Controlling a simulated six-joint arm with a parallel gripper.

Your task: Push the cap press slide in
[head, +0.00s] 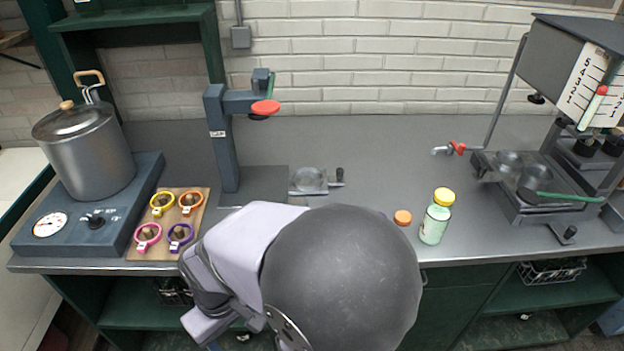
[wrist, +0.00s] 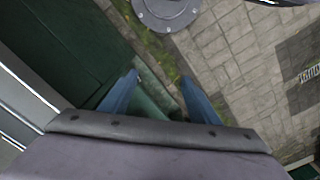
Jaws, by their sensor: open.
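The cap press (head: 222,140) is a blue-grey column with an arm and a red pad (head: 265,107), standing left of the counter's middle. Its slide (head: 308,181) is a small metal plate with a round seat and a dark knob (head: 340,174) on its right. The slide sticks out to the right of the press base (head: 262,184), not under the press head. My gripper (wrist: 158,88) is open and empty in the wrist view, facing the floor and a green panel. My arm covers the front middle of the counter in the head view; the fingers are not visible there.
A yellow-capped bottle (head: 435,217) and an orange cap (head: 403,217) stand right of my arm. A pot (head: 85,150) and a board of coloured rings (head: 187,249) are left. A filling machine (head: 545,180) is right. Counter between slide and machine is mostly clear.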

